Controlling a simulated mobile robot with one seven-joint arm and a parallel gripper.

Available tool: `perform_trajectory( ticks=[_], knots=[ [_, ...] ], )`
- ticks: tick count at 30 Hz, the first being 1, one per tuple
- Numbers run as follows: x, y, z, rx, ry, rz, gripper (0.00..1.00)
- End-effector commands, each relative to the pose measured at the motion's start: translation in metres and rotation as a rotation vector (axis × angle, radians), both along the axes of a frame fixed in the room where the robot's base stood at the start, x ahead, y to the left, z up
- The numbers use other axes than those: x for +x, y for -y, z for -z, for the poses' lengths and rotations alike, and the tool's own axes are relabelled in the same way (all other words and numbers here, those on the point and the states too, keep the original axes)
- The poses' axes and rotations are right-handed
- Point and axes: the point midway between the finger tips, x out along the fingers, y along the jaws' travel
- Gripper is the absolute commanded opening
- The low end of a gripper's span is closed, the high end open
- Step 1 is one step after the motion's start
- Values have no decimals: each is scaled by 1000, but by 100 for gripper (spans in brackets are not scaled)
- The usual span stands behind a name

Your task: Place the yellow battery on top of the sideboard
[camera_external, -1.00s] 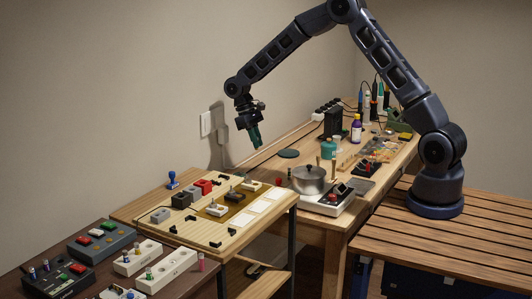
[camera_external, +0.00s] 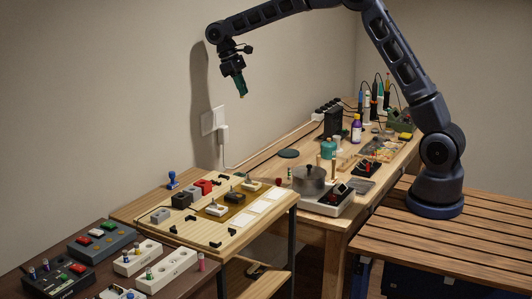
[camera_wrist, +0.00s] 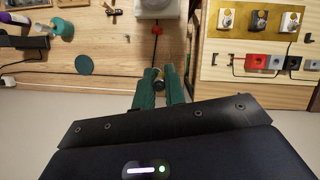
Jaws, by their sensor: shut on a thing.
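My gripper (camera_external: 240,86) hangs high in front of the wall, pointing down, well above the light wooden bench. Its green fingers are shut on a small cylinder, the yellow battery (camera_external: 243,96), whose tip shows below them. In the wrist view the fingers (camera_wrist: 160,84) hold the battery (camera_wrist: 158,75) between their tips; it looks dark with a yellow part, and much of it is hidden. The frames do not make clear which furniture is the sideboard; a dark brown top (camera_external: 185,281) stands at the lower left.
The light bench board (camera_external: 160,233) carries grey, red and black blocks. A pot (camera_external: 309,178) and a purple bottle (camera_external: 356,130) stand on the workbench. Pedal boxes (camera_external: 101,240) and small cylinders crowd the dark top. A wall socket (camera_external: 213,120) is behind my gripper.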

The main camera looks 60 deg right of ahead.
Motion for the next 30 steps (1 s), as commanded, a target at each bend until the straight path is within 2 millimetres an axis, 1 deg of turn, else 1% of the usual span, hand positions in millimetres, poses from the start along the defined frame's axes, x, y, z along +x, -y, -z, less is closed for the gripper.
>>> perform_trajectory(
  ticks=[1,2,7,14,15,17,21,23,24,26,27,29,30],
  knots=[
    [3,-18,1,1,0,-50,0],
    [4,-27,1,1,0,-80,0],
    [10,-88,2,-1,-1,-274,0],
    [9,-173,2,-1,-1,-540,0],
    [8,-189,2,0,-1,-587,0],
    [5,-212,2,0,0,-657,0],
    [-3,-266,2,0,-1,-821,0],
    [-9,-289,2,0,-1,-891,0],
    [-13,-305,2,-1,0,-938,0],
    [-19,-328,2,0,0,-1010,0],
    [-24,-344,2,0,-2,-1056,0],
    [-32,-368,2,0,-1,-1128,0],
    [-38,-383,2,-1,-1,-1174,0]
  ],
)
